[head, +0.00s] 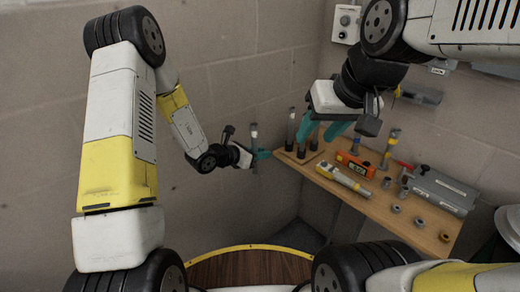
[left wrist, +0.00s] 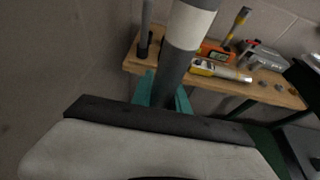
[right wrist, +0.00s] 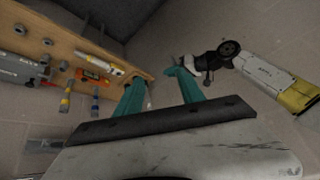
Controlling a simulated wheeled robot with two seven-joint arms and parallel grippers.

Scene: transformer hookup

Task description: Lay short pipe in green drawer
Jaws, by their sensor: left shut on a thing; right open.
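My left gripper (head: 260,155) is shut on a grey pipe (head: 254,138), upright in the air left of the wooden shelf. In the left wrist view this pipe (left wrist: 176,62) shows a white band and rises between the teal fingers. My right gripper (head: 322,130) is open and empty, over the shelf's left end near the pipe stand. Its spread teal fingers also show in the right wrist view (right wrist: 157,85). Other upright pipes (head: 291,128) stand in dark sockets on the shelf.
The wooden shelf (head: 400,226) carries an orange device (head: 356,165), a yellow and grey tool (head: 343,180), a grey case (head: 443,188) and several small fittings. A brown round top with a yellow rim (head: 250,247) lies below. Bare wall stands behind my left gripper.

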